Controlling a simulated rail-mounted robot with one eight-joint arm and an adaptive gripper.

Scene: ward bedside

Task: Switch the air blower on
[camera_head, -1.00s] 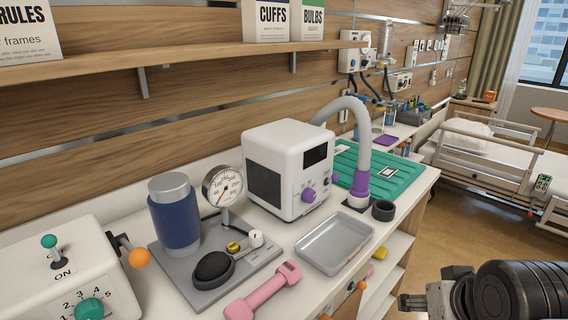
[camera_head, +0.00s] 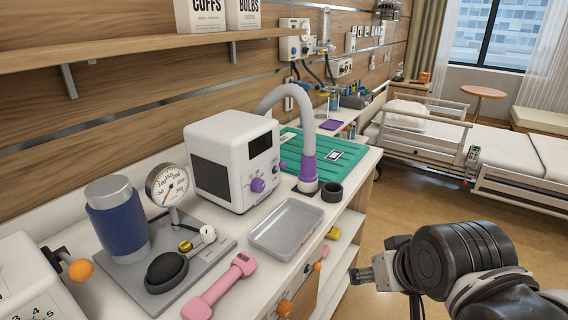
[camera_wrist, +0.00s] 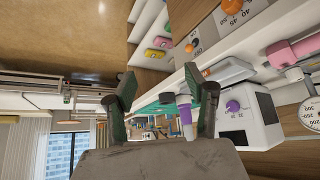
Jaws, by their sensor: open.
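A white box-shaped unit (camera_head: 205,165) with a dark display (camera_head: 261,144) and a purple knob (camera_head: 257,185) stands on the counter. A grey hose (camera_head: 300,95) arches behind it to a purple collar (camera_head: 308,168). This looks like the air blower. The display looks dark. The unit also shows inverted in the wrist view (camera_wrist: 252,125), with its knob (camera_wrist: 233,106). My gripper (camera_head: 368,275) is to the right, out past the counter's front edge and apart from the unit. In the wrist view its two fingers (camera_wrist: 160,92) are spread and empty.
A grey tray (camera_head: 287,228), a pink dumbbell (camera_head: 220,287) and a gauge stand (camera_head: 167,186) with a blue cylinder (camera_head: 118,225) are near the unit. Another white box (camera_head: 25,285) stands far left. Open floor (camera_head: 415,200) and a bed (camera_head: 490,150) lie right.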

